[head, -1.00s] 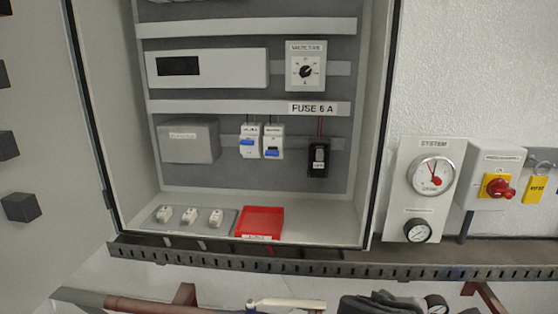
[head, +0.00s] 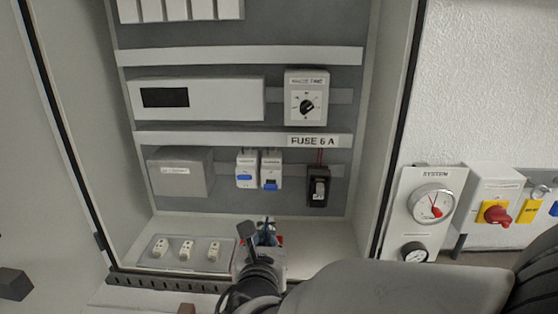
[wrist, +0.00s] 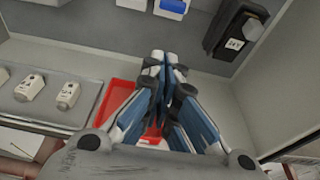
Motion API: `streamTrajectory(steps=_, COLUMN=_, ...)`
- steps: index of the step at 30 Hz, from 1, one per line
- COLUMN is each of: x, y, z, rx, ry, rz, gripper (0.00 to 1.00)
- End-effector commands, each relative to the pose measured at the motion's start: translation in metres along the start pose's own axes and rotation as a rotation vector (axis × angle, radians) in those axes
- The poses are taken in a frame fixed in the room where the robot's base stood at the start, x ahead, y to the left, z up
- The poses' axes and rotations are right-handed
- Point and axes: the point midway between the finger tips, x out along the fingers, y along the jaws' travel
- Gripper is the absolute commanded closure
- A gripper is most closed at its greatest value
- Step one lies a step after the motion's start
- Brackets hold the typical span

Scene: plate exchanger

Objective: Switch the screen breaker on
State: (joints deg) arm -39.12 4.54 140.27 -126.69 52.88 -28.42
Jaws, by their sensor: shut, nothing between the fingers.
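Two small white breakers stand side by side on the lower rail in the open cabinet. The left breaker (head: 247,168) has its blue lever high; the right breaker (head: 271,169) has its blue lever low. Their labels are too small to read, so I cannot tell which is the screen breaker. In the wrist view the right breaker (wrist: 172,8) shows its blue lever at the top edge, with only a bit of the left one (wrist: 133,4). My gripper (head: 267,226) is shut and empty, below and in front of the breakers, apart from them. Its closed fingertips (wrist: 165,62) point toward the back panel.
A black fuse holder (head: 318,187) sits right of the breakers, a grey box (head: 180,172) left. Below my gripper is a red tray (wrist: 117,93), mostly hidden in the head view. A plate with three white fuses (head: 148,246) lies on the cabinet floor. Cabinet walls flank both sides.

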Motion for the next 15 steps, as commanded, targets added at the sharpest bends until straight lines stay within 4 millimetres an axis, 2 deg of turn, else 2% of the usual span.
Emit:
streamTrajectory(steps=5, x=0.002, y=-0.001, z=0.000, rx=0.002, ry=0.000, rz=-0.002, gripper=1.00)
streamTrajectory(steps=8, x=0.011, y=-0.001, z=0.000, rx=0.000, ry=0.001, rz=-0.003, gripper=1.00)
streamTrajectory(steps=15, x=0.057, y=-0.002, z=0.000, rx=0.002, ry=0.002, rz=-0.006, gripper=1.00)
